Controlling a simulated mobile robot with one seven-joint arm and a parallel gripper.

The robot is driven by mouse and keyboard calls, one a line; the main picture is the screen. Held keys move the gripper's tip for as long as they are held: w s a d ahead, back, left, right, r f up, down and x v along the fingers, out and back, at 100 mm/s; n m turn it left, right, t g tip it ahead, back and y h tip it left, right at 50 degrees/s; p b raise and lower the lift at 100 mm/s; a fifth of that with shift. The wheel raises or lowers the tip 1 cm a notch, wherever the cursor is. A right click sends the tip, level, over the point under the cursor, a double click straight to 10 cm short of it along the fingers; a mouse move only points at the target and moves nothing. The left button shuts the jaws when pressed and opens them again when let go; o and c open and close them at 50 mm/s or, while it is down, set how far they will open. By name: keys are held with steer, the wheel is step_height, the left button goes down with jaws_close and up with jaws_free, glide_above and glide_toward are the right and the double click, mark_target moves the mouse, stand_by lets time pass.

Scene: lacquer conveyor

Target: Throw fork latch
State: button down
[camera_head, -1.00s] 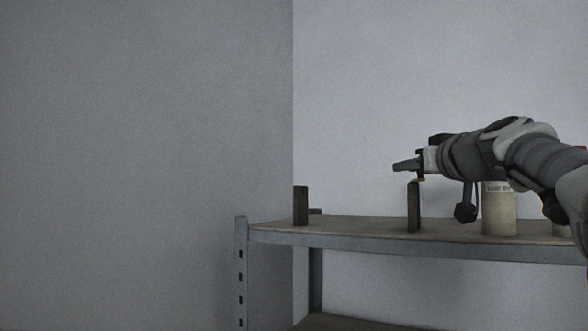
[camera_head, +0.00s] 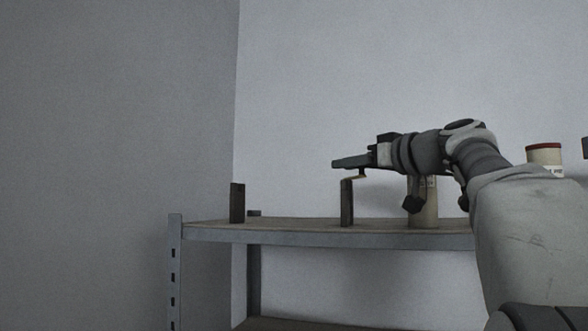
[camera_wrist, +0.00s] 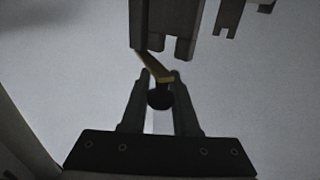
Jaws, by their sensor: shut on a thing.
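The latch is a thin brass bar (camera_head: 355,177) at the top of a dark upright post (camera_head: 347,203) on the shelf. In the wrist view the brass bar (camera_wrist: 154,66) runs from a dark block at the top to a round dark knob (camera_wrist: 160,98). My gripper (camera_wrist: 160,78) is shut on the knob, with one finger on each side. In the head view my gripper (camera_head: 335,163) lies level just above the post, and its body hides the knob. A second dark post (camera_head: 237,203) stands apart to the left. Dark notched pieces (camera_wrist: 180,48) show beyond the bar.
The metal-edged shelf (camera_head: 300,236) carries the posts. A pale can (camera_head: 424,208) stands right of the near post, partly behind my wrist. Another can with a red rim (camera_head: 544,158) is farther right, beyond my arm. Bare walls stand behind and left.

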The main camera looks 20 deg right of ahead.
steer(key=c, duration=0.7)
jaws_free()
steer(key=shift+o, duration=0.2)
steer(key=b+v, duration=0.3)
steer(key=v, duration=1.4)
steer(key=shift+s, duration=0.25)
